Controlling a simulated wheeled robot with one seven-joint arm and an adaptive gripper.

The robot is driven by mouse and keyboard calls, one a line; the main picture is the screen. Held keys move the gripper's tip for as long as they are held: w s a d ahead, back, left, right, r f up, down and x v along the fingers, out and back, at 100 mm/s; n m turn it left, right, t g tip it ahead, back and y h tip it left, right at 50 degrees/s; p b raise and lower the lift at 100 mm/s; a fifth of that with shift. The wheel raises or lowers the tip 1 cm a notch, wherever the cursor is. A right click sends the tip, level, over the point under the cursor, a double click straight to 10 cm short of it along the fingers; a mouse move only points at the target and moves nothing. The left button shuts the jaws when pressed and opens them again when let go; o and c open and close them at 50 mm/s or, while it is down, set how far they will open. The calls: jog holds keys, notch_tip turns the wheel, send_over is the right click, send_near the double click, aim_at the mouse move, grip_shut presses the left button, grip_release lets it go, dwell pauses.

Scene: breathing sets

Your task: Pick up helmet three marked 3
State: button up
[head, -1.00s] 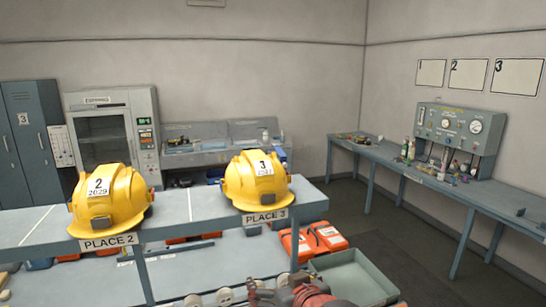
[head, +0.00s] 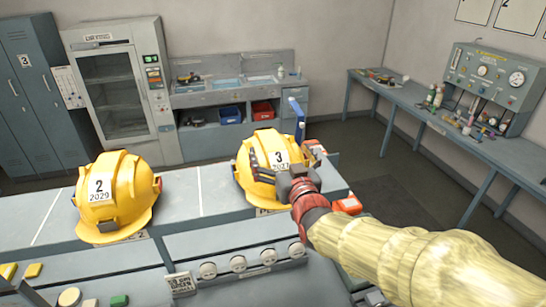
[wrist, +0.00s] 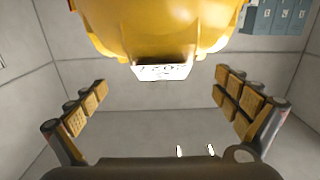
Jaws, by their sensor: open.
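Helmet three (head: 256,184) is a yellow hard hat marked 3 on a white label, on the grey shelf at the place 3 spot. My gripper (head: 285,163) is in front of it at its right side and hides part of its front. In the wrist view my gripper (wrist: 160,84) has its two padded fingers wide apart with nothing between their pads. The yellow helmet (wrist: 160,28) fills the top of that view, beyond the fingers, with a white plate (wrist: 161,72) at its lower edge. Whether a finger touches the helmet is unclear.
A second yellow helmet marked 2 (head: 118,195) sits to the left on the same shelf (head: 190,203). A panel with several round knobs (head: 238,264) is below the shelf. A glass-door cabinet (head: 108,85) and a long side bench (head: 440,130) stand behind.

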aim_at(272, 142)
jog(key=shift+f+p+x, duration=0.2)
jog(key=shift+p+x, duration=0.35)
jog(key=shift+x, duration=0.95)
jog(key=shift+f+p+x, duration=0.25)
jog(key=shift+p+x, duration=0.3)
jog(key=shift+x, duration=0.95)
jog(key=shift+a, duration=0.15)
jog(key=shift+s, duration=0.1)
jog(key=c, duration=0.4)
